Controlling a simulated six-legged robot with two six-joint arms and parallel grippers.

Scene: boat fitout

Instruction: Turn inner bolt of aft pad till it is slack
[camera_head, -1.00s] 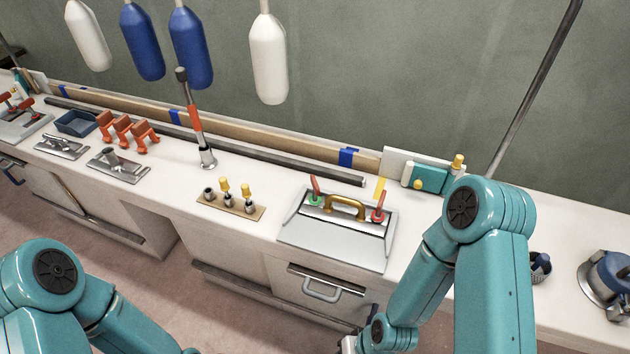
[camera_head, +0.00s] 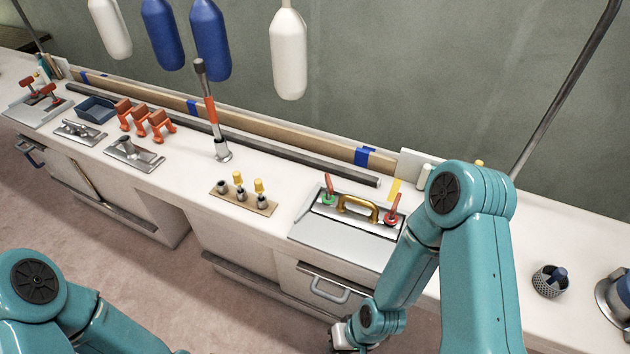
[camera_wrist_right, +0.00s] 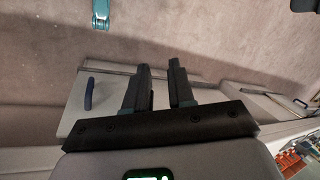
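Two metal plates lie on the bench left of centre in the head view, one with a low cleat-like fitting (camera_head: 80,132) and one with a stubby post (camera_head: 134,153). I cannot tell which is the aft pad, and their bolts are too small to make out.
A tan strip (camera_head: 243,200) holds sockets, two with yellow tops. A grey panel (camera_head: 345,238) carries a brass handle, with red and green toggles. Orange clamps (camera_head: 145,120), a blue tray (camera_head: 95,108) and a perforated cup (camera_head: 550,281) stand along the bench. Hanging fenders (camera_head: 210,40) are behind.

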